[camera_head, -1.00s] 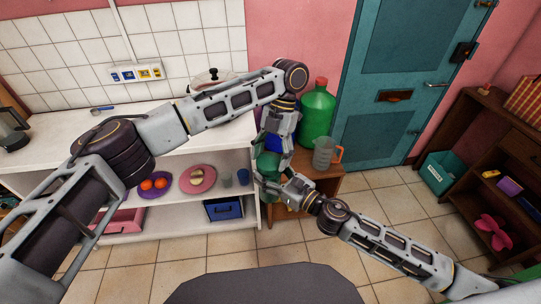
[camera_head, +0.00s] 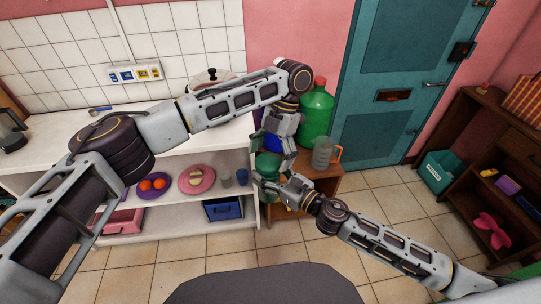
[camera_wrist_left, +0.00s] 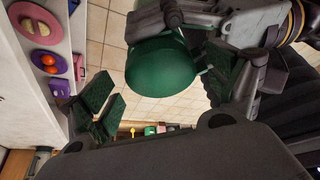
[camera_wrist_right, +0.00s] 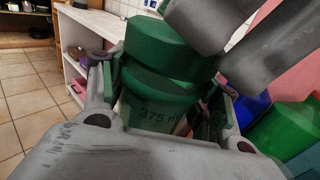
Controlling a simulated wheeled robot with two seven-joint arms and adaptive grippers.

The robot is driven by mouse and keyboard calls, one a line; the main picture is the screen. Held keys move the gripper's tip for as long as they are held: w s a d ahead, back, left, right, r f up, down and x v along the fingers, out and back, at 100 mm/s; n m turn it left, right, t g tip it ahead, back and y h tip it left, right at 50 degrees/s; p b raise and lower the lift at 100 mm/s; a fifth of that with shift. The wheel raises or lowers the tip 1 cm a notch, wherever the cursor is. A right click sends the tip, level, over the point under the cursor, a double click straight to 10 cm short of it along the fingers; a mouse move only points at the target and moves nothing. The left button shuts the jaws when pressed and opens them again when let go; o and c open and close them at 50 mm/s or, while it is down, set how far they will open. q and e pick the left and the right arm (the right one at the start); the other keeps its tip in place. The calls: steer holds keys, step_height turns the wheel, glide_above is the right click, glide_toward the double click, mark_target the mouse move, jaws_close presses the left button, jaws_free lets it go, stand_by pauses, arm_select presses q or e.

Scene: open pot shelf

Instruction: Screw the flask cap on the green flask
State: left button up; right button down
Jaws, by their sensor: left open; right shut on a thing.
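The green flask (camera_wrist_right: 150,112), marked 375 ml, stands between the fingers of my right gripper (camera_wrist_right: 165,100) in the right wrist view. My right gripper is shut on it and also shows in the head view (camera_head: 268,186). The green flask cap (camera_wrist_right: 158,45) sits on top of the flask, with no clear gap; whether its thread is engaged cannot be seen. The cap also shows in the left wrist view (camera_wrist_left: 160,66). My left gripper (camera_wrist_left: 165,92) is open, with its fingers on either side of the cap.
The white shelf (camera_head: 150,236) is to the left. The floor in front is clear.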

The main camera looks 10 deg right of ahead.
arm_select(q)
steer(key=shift+r, duration=0.15)
steer(key=shift+r, duration=2.1)
steer(key=shift+a, duration=0.1)
steer(key=shift+c, duration=0.5)
